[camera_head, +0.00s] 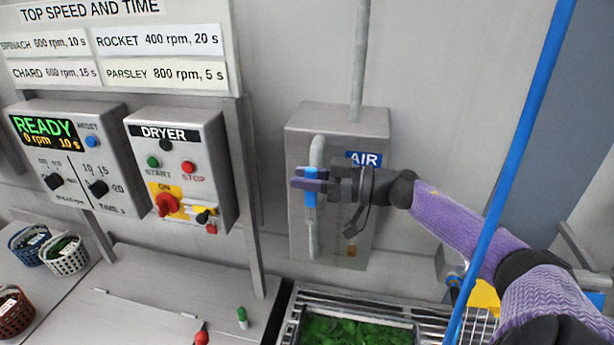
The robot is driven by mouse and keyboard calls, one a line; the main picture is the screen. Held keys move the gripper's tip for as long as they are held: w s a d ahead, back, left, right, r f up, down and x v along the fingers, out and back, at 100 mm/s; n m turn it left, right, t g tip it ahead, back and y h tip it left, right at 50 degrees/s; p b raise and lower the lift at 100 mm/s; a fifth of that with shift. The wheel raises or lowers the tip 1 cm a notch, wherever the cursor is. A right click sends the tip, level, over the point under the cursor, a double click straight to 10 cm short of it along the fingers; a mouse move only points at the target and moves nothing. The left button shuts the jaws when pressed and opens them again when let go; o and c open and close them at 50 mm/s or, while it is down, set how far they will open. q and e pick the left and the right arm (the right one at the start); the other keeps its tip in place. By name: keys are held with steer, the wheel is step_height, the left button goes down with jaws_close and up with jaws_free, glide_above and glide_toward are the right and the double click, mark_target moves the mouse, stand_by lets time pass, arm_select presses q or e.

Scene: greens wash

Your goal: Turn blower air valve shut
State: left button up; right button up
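The air valve sits on a grey wall box (300,225) with a blue AIR label (362,158). A pale vertical pipe (316,155) runs down the box's front, and a blue valve handle (311,198) lies along it, roughly upright. My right gripper (303,180) reaches in from the right at the handle's upper part. Its fingers overlap the handle in the picture; I cannot tell whether they are closed on it. The gripper and wrist hide part of the box front. My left gripper is not in view.
Left of the box are the dryer panel (205,140) with its red knob (167,204), and a READY panel (75,180). Below is a metal-railed bin of greens (350,330). A blue vertical pole or hose (515,150) crosses in front of my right arm. Small baskets (66,256) stand far left.

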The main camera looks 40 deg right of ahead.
steer(key=shift+w+a, duration=0.15)
steer(key=shift+a, duration=0.4)
steer(key=shift+c, duration=1)
steer(key=shift+d, duration=0.25)
steer(key=shift+c, duration=1.3)
steer(key=shift+d, duration=0.15)
jaws_close()
steer(key=shift+d, duration=0.1)
